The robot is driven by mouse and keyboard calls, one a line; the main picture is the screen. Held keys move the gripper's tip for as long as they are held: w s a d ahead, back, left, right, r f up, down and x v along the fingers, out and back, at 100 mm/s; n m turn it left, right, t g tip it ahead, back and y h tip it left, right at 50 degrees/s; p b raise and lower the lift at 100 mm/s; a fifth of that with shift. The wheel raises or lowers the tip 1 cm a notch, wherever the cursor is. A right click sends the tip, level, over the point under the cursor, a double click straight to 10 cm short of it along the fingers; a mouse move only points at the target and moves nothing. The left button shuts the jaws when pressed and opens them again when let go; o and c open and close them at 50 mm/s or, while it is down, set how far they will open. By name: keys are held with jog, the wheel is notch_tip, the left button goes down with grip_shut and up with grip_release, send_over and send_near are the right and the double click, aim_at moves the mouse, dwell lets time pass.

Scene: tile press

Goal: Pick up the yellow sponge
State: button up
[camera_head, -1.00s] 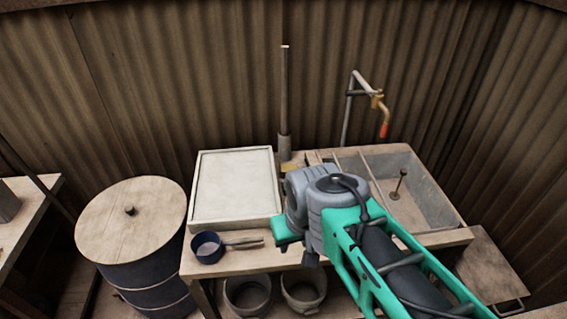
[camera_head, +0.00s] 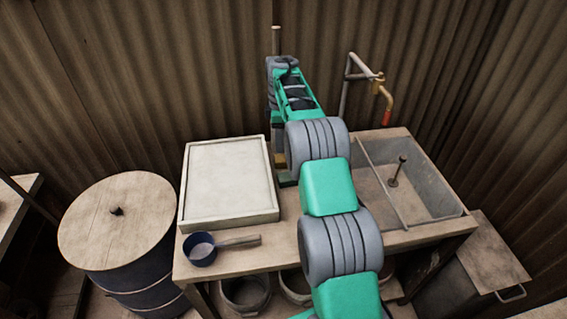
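The yellow sponge (camera_head: 280,161) shows as a small yellow patch on the bench, just right of the white tray's far right corner. My arm and gripper hide most of it. My gripper (camera_head: 283,168) points down at the sponge, at the back of the bench near the upright pole. Its fingers are small and partly hidden, so I cannot tell whether they are open or shut, or whether they touch the sponge.
The white tray (camera_head: 228,222) lies on the wooden bench (camera_head: 245,262) close left of my gripper. A dark saucepan (camera_head: 200,250) sits at the front left. The sink (camera_head: 425,192) and tap (camera_head: 380,88) are right. A lidded barrel (camera_head: 118,225) stands left.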

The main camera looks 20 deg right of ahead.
aim_at(284, 158)
jog(key=shift+n, duration=0.7)
jog(key=f, duration=0.1)
jog(key=d+f, duration=0.1)
jog(key=w+f, duration=0.1)
jog(key=shift+w+d+f, duration=0.1)
jog(key=shift+d+f, duration=0.15)
jog(key=shift+f, duration=0.05)
notch_tip(284, 158, down, 8)
jog(key=shift+d+r+p, duration=0.1)
jog(key=shift+p, duration=0.45)
jog(key=c, duration=1.4)
jog(key=shift+r, duration=0.15)
